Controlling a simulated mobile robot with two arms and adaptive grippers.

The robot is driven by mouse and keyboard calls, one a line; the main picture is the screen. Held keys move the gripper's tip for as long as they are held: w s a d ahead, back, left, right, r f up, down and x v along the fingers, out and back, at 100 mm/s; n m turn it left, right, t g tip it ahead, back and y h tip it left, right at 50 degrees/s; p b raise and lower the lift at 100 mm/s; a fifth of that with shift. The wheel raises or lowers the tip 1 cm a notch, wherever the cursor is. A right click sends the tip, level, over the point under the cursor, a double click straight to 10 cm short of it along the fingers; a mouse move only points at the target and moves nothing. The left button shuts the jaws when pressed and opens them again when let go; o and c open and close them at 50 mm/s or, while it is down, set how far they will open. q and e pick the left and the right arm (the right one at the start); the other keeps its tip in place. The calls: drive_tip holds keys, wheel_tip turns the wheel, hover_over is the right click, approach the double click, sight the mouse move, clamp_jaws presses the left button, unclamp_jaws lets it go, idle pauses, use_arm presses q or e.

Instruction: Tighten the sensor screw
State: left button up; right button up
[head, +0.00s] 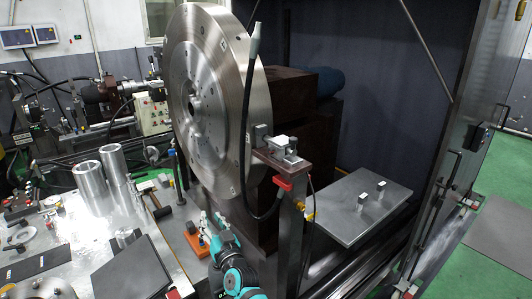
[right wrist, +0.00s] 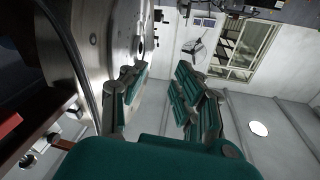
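The sensor mount (head: 284,148), small silver-grey blocks on a brown post, stands at the lower right edge of the large steel disc (head: 205,95). I cannot make out the sensor screw itself. A red lever-like part (head: 283,184) sits just below the mount. My right gripper (head: 208,220), teal and grey, is low and left of the post, in front of the disc. In the right wrist view its fingers (right wrist: 160,95) are spread with nothing between them. The disc (right wrist: 100,35) fills the upper left there. My left gripper is not in view.
An orange block (head: 196,243) is beside my right gripper. A workbench with metal cylinders (head: 90,185) is at left. A black cable (head: 247,110) hangs before the disc.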

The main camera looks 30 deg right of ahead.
sight(269, 152)
drive_tip(key=w+d+r+m+g+h, duration=0.2)
drive_tip(key=w+d+r+m+h, duration=0.1)
drive_tip(key=r+m+h, duration=0.35)
drive_tip(key=w+d+r+m+g+h, duration=0.25)
drive_tip(key=d+r+m+h, duration=0.2)
drive_tip(key=m+h, duration=0.3)
drive_tip(key=s+a+r+m+g+h, duration=0.2)
drive_tip(key=s+a+r+m+g, duration=0.45)
drive_tip(key=g, duration=0.65)
drive_tip(key=shift+m, duration=0.25)
drive_tip(key=d+p, duration=0.2)
drive_tip(key=d, duration=0.3)
drive_tip(key=d+p, duration=0.2)
drive_tip(key=d, duration=0.4)
drive_tip(key=w+d+p, duration=0.1)
drive_tip(key=d+p, duration=0.1)
drive_tip(key=d, duration=0.3)
drive_tip(key=shift+w+d+f+p, duration=0.1)
drive_tip(key=shift+d+f+p, duration=0.15)
drive_tip(key=shift+d+p, duration=0.1)
drive_tip(key=shift+d, duration=0.7)
drive_tip(key=shift+c, duration=0.3)
clamp_jaws()
